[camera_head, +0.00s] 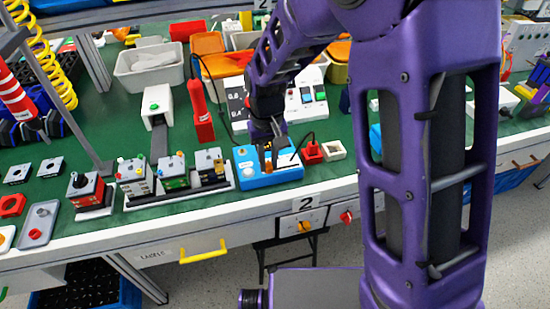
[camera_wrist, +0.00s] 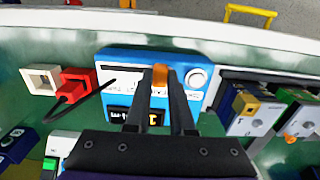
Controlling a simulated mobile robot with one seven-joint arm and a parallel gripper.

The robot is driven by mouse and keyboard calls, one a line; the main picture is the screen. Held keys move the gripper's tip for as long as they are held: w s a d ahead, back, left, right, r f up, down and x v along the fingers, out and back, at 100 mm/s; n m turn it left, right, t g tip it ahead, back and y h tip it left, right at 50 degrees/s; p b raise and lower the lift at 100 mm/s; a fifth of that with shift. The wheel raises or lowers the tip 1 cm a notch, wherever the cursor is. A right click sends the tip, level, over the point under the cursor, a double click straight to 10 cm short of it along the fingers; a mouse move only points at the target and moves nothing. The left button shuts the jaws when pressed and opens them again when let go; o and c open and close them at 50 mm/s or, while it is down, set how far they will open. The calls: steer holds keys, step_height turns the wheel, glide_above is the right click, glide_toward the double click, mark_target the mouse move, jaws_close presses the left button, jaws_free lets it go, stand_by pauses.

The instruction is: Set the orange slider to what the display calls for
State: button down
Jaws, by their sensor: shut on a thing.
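The blue box (camera_head: 287,178) sits near the front edge of the green bench; it also shows in the wrist view (camera_wrist: 116,60). The display shows light marks and an orange character, partly hidden by a finger and too small to read.
A red block (camera_wrist: 80,86) with a black cable and a white square frame (camera_wrist: 41,79) stand beside the box. On its other side is a rack of small modules (camera_head: 172,166). A red upright tool (camera_head: 201,112) stands behind it. The yellow drawer handle (camera_head: 203,253) is below.

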mark_target(267, 165)
steer(key=shift+a, duration=0.2)
steer(key=c, duration=0.8)
jaws_free()
steer(key=shift+o, duration=0.2)
steer(key=shift+r, duration=0.1)
step_height(267, 165, up, 17)
steer(key=p, duration=0.3)
steer(key=shift+r, duration=0.15)
